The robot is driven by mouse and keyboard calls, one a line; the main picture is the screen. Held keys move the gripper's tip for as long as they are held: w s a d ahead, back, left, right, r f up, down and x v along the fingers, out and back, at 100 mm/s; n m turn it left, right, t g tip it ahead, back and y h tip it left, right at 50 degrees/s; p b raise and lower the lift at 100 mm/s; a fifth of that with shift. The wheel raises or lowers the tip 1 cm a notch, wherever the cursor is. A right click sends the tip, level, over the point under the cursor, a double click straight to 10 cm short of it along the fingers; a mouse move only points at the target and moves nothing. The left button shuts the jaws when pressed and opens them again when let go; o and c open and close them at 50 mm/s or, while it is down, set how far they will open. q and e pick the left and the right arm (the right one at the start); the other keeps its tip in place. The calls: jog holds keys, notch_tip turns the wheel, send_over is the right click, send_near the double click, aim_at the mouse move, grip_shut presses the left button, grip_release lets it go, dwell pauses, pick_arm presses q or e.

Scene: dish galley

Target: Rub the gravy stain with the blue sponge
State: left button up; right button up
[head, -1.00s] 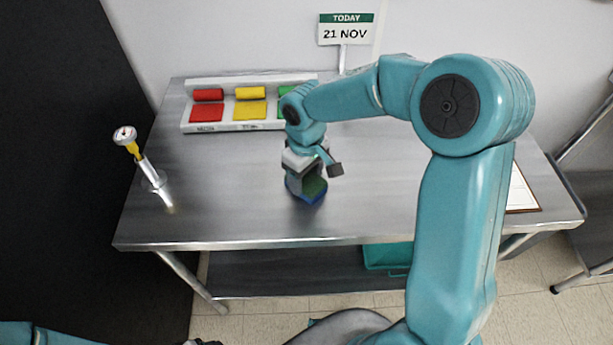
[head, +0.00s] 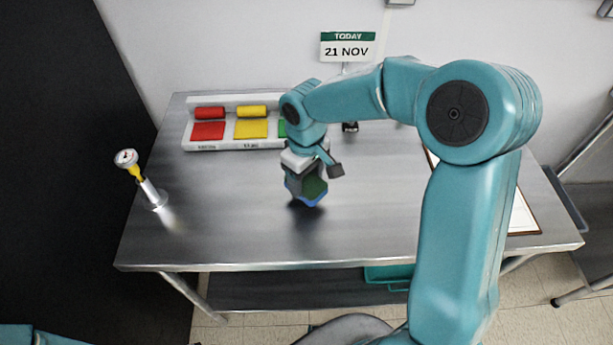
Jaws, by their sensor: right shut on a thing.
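My right gripper (head: 306,183) is shut on the blue sponge (head: 315,202), over the middle of the steel table (head: 240,225). The sponge shows a blue edge and a dark green face, and the gripper hides part of it. I cannot tell whether the sponge touches the table top. A soft dark patch lies on the steel just below it and looks like shadow or reflection. I cannot make out a gravy stain; it may be hidden by the sponge, gripper or arm. Only a bit of my left arm shows at the bottom left, without its gripper.
A white tray (head: 187,146) with red, yellow and green pads and rolls stands at the back left. A probe thermometer (head: 137,172) stands at the left. A date sign (head: 347,50) is at the back. A clipboard (head: 523,218) lies at the right, partly behind my arm.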

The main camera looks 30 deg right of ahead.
jog(key=r, duration=0.1)
jog(key=r+p, duration=0.1)
jog(key=r, duration=0.1)
jog(key=shift+s+a+p, duration=0.1)
jog(key=shift+s+p, duration=0.15)
jog(key=shift+p, duration=0.1)
jog(key=shift+r, duration=0.35)
jog(key=shift+w+r+p, duration=0.25)
jog(key=shift+p, duration=0.2)
jog(key=shift+s, duration=0.15)
